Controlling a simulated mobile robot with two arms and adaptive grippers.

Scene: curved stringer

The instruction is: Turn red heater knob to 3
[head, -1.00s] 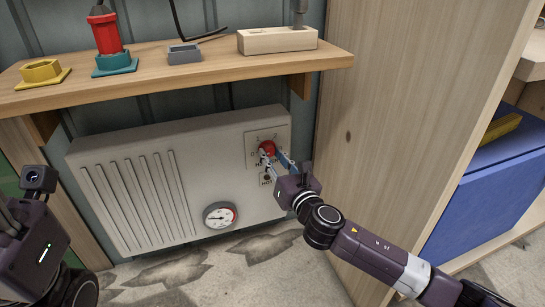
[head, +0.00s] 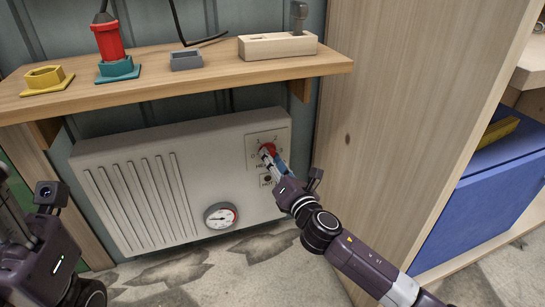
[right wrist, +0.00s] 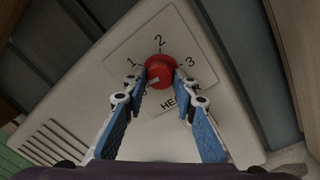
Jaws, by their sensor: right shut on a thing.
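The red heater knob (head: 267,151) sits on a light plate at the upper right of the white heater (head: 150,190). In the right wrist view the knob (right wrist: 159,71) is ringed by the marks 1, 2 and 3. A pale mark on its face points to the lower left, below the 1. My right gripper (head: 270,155) is shut on the knob, with one blue-backed finger on each side of it. The fingers hide part of the heater label and the lowest mark. My left gripper (head: 38,255) is at the lower left, away from the heater; its fingers cannot be made out.
A round gauge (head: 221,215) is on the heater's lower right. A wooden shelf (head: 215,80) above holds a red plug, a yellow part, a grey tray and a wooden block. A wooden panel (head: 400,120) stands close on the right, with a blue bin (head: 475,210) beyond.

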